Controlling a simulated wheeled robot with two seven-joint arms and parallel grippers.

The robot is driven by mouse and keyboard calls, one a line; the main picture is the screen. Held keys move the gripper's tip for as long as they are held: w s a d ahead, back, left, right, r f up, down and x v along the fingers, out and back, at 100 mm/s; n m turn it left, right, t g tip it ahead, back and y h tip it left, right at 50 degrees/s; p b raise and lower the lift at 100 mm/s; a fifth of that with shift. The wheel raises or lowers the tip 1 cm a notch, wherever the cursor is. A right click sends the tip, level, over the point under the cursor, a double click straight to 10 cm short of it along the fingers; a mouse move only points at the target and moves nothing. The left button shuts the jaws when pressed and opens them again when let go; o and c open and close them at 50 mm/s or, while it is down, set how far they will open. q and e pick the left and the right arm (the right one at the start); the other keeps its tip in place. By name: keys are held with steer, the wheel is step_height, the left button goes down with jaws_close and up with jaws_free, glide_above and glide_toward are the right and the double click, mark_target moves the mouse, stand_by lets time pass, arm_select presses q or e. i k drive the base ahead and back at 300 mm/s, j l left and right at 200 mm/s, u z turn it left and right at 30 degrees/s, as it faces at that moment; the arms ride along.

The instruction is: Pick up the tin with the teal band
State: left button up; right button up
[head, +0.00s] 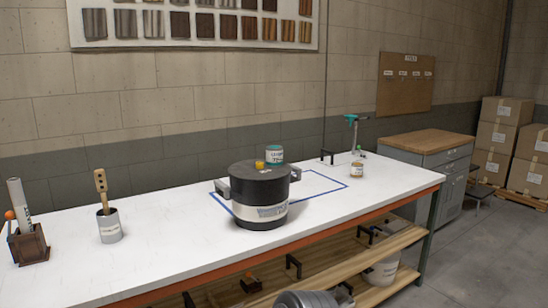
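The tin with the teal band (274,155) stands on the white worktable behind the large black pot (257,185). Its teal top and the upper part of its pale label show; the pot hides its lower part. The pot has a pale label band, side handles and a small yellow knob on its lid. A second small tin (357,170) with a brownish band stands apart, further right. Neither of my grippers is in view.
The white worktable (160,220) has a blue outlined area (330,190) around the pot. A grey cup with a brush (109,226) and a brown holder (29,245) stand at left. A teal-topped stand (354,130) is at the back right. The front right tabletop is clear.

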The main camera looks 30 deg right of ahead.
mark_target(274, 153)
steer(key=i+l+z, duration=0.15)
steer(key=l+z, duration=0.2)
steer(key=z, duration=0.15)
steer(key=i+l+z, duration=0.15)
steer(key=l+z, duration=0.15)
steer(key=z, duration=0.15)
steer(key=i+l+z, duration=0.15)
steer(key=i+l, duration=0.45)
steer(key=i+l+z, duration=0.15)
steer(key=i+l, duration=0.4)
steer(key=i, duration=0.1)
